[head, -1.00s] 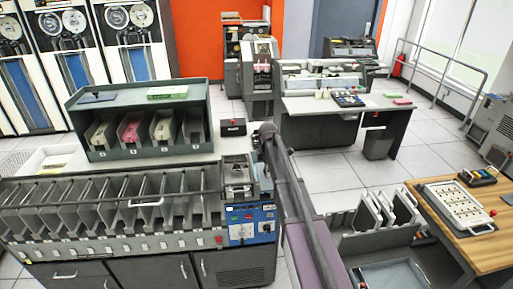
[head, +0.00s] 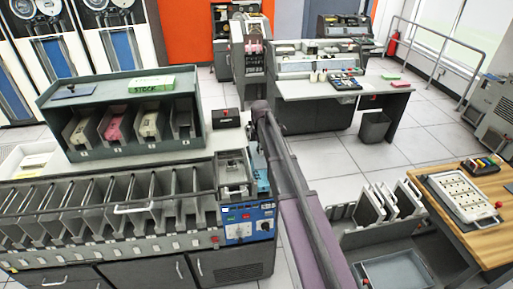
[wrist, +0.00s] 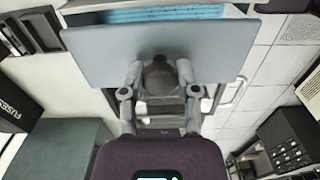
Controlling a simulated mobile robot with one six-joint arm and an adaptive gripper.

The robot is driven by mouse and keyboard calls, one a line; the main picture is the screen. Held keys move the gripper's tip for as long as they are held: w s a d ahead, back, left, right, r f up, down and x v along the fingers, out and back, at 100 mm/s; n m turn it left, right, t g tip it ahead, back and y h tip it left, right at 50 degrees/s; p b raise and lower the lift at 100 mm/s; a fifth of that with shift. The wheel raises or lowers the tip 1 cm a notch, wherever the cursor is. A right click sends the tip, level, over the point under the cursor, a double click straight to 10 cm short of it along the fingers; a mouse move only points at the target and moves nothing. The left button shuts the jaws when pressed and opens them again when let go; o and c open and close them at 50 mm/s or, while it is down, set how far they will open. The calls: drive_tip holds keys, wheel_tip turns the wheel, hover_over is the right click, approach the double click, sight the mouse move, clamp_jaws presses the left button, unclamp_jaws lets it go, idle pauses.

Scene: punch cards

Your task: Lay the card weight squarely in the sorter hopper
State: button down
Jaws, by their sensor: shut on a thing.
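The card weight (wrist: 205,50) is a flat grey plate with a dark knob in the wrist view. My gripper (wrist: 160,75) is shut on that knob, and the plate spreads out beyond the fingers. Light blue cards (wrist: 150,13) show past the plate's upper edge, inside a pale-walled holder. I cannot tell whether the plate touches them. In the head view the sorter (head: 248,222) with its blue control panel stands at centre left, and its hopper (head: 232,170) appears to be the grey unit on top.
A green-grey rack (head: 190,78) with several card bins stands behind the sorter. A small black box (head: 226,118) sits on the counter beside it. A wooden table (head: 480,225) with a white board is at right. Open tiled floor (head: 410,155) lies beyond my arm.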

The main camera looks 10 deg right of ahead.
drive_tip(key=shift+s+a+r, duration=0.1)
drive_tip(key=shift+f, duration=0.2)
drive_tip(key=shift+f, duration=0.1)
drive_tip(key=shift+f+b, duration=1.25)
drive_tip(key=shift+b, duration=0.2)
drive_tip(key=shift+f, duration=0.15)
drive_tip(key=shift+f+b, duration=2.9)
drive_tip(key=shift+b, duration=0.15)
drive_tip(key=shift+c, duration=1.3)
unclamp_jaws()
